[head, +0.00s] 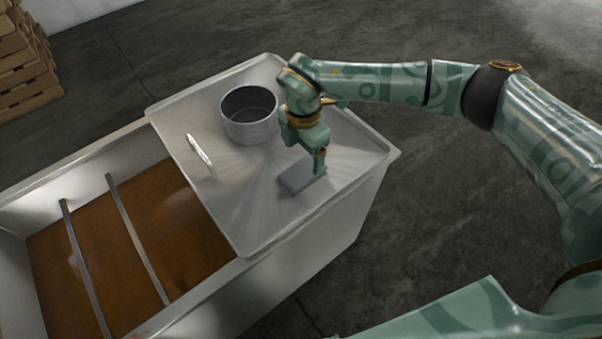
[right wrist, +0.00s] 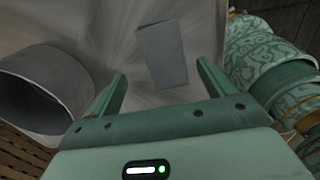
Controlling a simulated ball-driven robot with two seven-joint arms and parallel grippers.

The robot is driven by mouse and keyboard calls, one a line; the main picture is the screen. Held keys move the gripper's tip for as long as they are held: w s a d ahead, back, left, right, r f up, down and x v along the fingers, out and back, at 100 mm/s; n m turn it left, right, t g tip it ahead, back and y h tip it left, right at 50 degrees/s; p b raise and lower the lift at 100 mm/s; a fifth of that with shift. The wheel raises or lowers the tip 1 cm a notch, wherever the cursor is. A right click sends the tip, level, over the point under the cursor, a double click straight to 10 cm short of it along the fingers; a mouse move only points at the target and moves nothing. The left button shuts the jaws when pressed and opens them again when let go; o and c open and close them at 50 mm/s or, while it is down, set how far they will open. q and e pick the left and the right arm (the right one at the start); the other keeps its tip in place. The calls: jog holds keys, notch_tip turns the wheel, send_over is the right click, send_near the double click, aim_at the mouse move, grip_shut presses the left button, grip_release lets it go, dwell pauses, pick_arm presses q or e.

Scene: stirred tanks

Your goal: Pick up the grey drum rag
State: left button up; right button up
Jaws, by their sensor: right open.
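The grey drum rag (head: 296,181) is a flat, folded-looking rectangle lying on the metal lid (head: 225,205) of the tank. It also shows in the right wrist view (right wrist: 162,53), ahead of and between the fingers. My right gripper (head: 316,164) is just over the rag, pointing down, and partly covers it in the head view. In the right wrist view the right gripper (right wrist: 161,72) has its fingers apart with nothing between the tips. Whether a fingertip touches the rag I cannot tell. My left gripper is not in view.
A round grey pot (head: 249,125) stands on the lid left of the gripper. A lid handle (head: 200,154) sticks up farther left. The open tank (head: 130,235) holds brown liquid under two metal bars. Wooden pallets (head: 25,65) are stacked at upper left. Floor right of the tank is clear.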

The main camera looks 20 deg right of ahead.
aim_at(303, 170)
jog(key=shift+s+f, duration=0.1)
jog(key=shift+f, duration=0.45)
jog(key=f+b, duration=0.2)
jog(key=f, duration=0.3)
jog(key=shift+s+a+f+b, duration=0.1)
jog(key=shift+s+b, duration=0.2)
jog(key=shift+b, duration=0.1)
jog(key=shift+r, duration=0.2)
jog(key=shift+c, duration=0.6)
jog(key=c, duration=0.9)
